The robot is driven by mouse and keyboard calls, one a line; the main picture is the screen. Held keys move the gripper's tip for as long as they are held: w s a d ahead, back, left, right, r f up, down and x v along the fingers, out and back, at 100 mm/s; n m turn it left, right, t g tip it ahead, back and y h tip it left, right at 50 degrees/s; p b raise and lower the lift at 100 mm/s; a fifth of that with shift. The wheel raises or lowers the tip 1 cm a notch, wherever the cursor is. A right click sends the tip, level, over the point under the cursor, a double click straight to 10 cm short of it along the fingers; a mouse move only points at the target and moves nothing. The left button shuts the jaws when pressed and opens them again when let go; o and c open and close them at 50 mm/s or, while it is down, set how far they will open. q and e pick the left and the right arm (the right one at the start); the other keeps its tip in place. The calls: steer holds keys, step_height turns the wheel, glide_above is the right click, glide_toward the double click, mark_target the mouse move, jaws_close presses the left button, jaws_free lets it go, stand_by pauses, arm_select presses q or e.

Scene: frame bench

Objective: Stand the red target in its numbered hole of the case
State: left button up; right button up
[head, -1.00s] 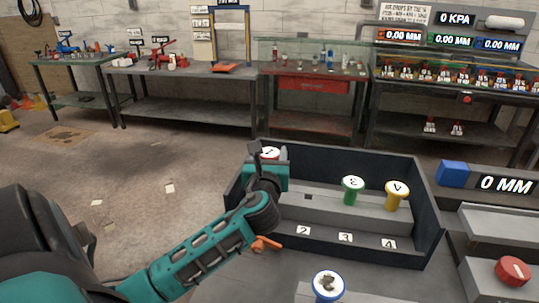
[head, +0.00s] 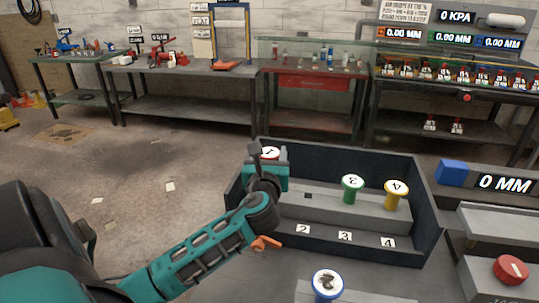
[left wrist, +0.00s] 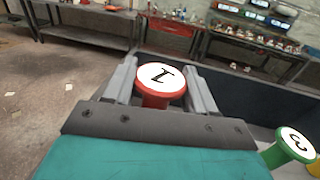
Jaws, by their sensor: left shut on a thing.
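The red target (left wrist: 161,77), with a white top marked 1, sits between the fingers of my left gripper (left wrist: 160,82) in the left wrist view. My left gripper is shut on it. In the head view only its top (head: 270,153) shows, behind the gripper (head: 268,160), at the left end of the dark case (head: 432,205). The case has a raised grey step with a small square hole (head: 308,196) and number labels 2, 3 and 4 along the front. The arm hides the left end of the step, so whether the red target is seated cannot be told. My right gripper is out of view.
The green target 3 (head: 351,189) and yellow target 4 (head: 396,195) stand in the case. The blue target 2 (head: 327,285) stands in front of it. A red button (head: 511,270) and a 0 MM display (head: 505,184) are at the right.

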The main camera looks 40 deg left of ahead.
arm_select(q)
steer(key=shift+f+b, duration=1.5)
steer(key=shift+f, duration=1)
steer(key=o, duration=1.1)
steer(key=shift+o, duration=0.2)
steer(key=shift+s, duration=0.1)
steer(key=v, duration=1.3)
